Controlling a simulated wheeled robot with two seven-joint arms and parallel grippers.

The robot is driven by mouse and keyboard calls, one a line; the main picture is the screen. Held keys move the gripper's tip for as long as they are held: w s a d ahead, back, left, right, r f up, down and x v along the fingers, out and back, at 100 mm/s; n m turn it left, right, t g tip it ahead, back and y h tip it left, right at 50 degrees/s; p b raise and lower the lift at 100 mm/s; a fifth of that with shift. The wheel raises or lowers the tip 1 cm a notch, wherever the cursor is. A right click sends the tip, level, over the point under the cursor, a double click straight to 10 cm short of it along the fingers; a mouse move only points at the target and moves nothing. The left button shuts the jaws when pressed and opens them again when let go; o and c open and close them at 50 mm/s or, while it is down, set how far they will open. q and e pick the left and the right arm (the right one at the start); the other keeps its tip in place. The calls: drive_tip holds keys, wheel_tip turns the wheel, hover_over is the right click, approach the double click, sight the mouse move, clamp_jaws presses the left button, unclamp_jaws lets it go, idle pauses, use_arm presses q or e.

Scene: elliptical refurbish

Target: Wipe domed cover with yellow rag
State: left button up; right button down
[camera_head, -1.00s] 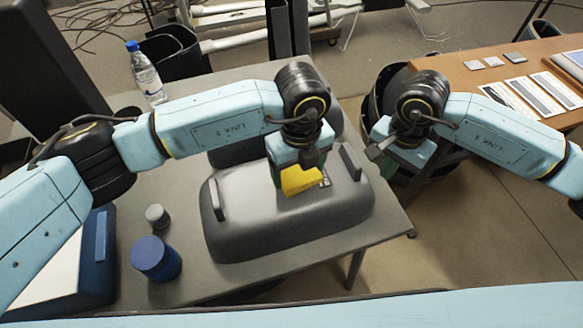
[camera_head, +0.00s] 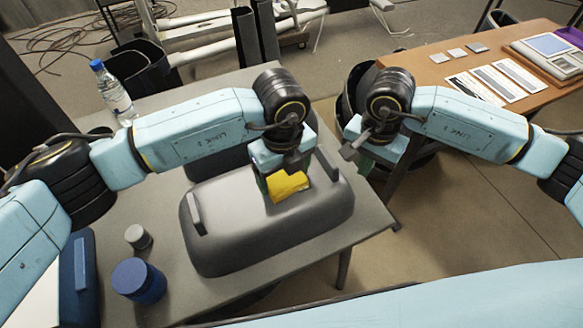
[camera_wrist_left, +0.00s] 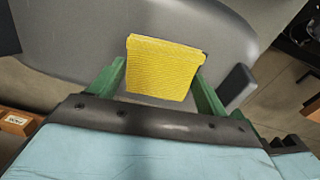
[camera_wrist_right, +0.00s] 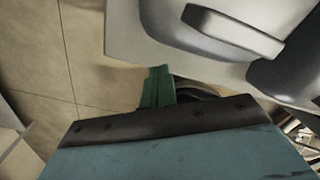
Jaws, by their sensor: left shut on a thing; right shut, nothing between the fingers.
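The grey domed cover (camera_head: 240,235) lies on the grey table with a handle at each end. It also fills much of the left wrist view (camera_wrist_left: 90,45). My left gripper (camera_head: 276,182) is above the cover's right part, shut on the yellow rag (camera_head: 288,186). The rag shows between the green fingers in the left wrist view (camera_wrist_left: 163,68) and appears to rest on the cover's top. My right gripper (camera_head: 366,158) is shut and empty, right of the table and apart from the cover. Its green fingers are together in the right wrist view (camera_wrist_right: 157,88).
On the grey table (camera_head: 205,300) are a blue jar (camera_head: 138,281), a small grey cylinder (camera_head: 138,237), a water bottle (camera_head: 112,92) and a blue case (camera_head: 78,275) at left. A wooden desk (camera_head: 420,70) with cards stands at right. A dark bin sits between them.

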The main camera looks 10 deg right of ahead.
sight(231, 204)
use_arm(q)
drive_tip(key=shift+s+a+r, duration=0.1)
drive_tip(key=shift+s+a, duration=0.1)
drive_tip(key=shift+a, duration=0.6)
drive_tip(key=shift+s+a+f, duration=0.1)
drive_tip(key=shift+s+a, duration=0.05)
drive_tip(key=shift+a, duration=0.7)
drive_tip(key=shift+s+a+r, duration=0.1)
drive_tip(key=shift+s+a, duration=0.1)
drive_tip(key=shift+a, duration=0.6)
drive_tip(key=shift+s+a, duration=0.25)
drive_tip(key=shift+a, duration=0.85)
drive_tip(key=shift+s+a, duration=0.3)
drive_tip(key=shift+a, duration=0.8)
drive_tip(key=shift+s+a, duration=0.25)
drive_tip(key=shift+a, duration=0.85)
drive_tip(key=shift+w+d, duration=0.3)
drive_tip(key=shift+d, duration=0.95)
drive_tip(key=shift+w+d, duration=0.25)
drive_tip(key=shift+d, duration=0.95)
drive_tip(key=shift+w+d, duration=0.3)
drive_tip(key=shift+d, duration=0.95)
drive_tip(key=shift+w+d, duration=0.25)
drive_tip(key=shift+d, duration=0.75)
drive_tip(key=shift+w+d, duration=0.25)
drive_tip(key=shift+d, duration=0.8)
drive_tip(key=shift+w+d, duration=0.25)
drive_tip(key=shift+d, duration=0.75)
drive_tip(key=shift+r, duration=0.1)
drive_tip(key=shift+r, duration=2.9)
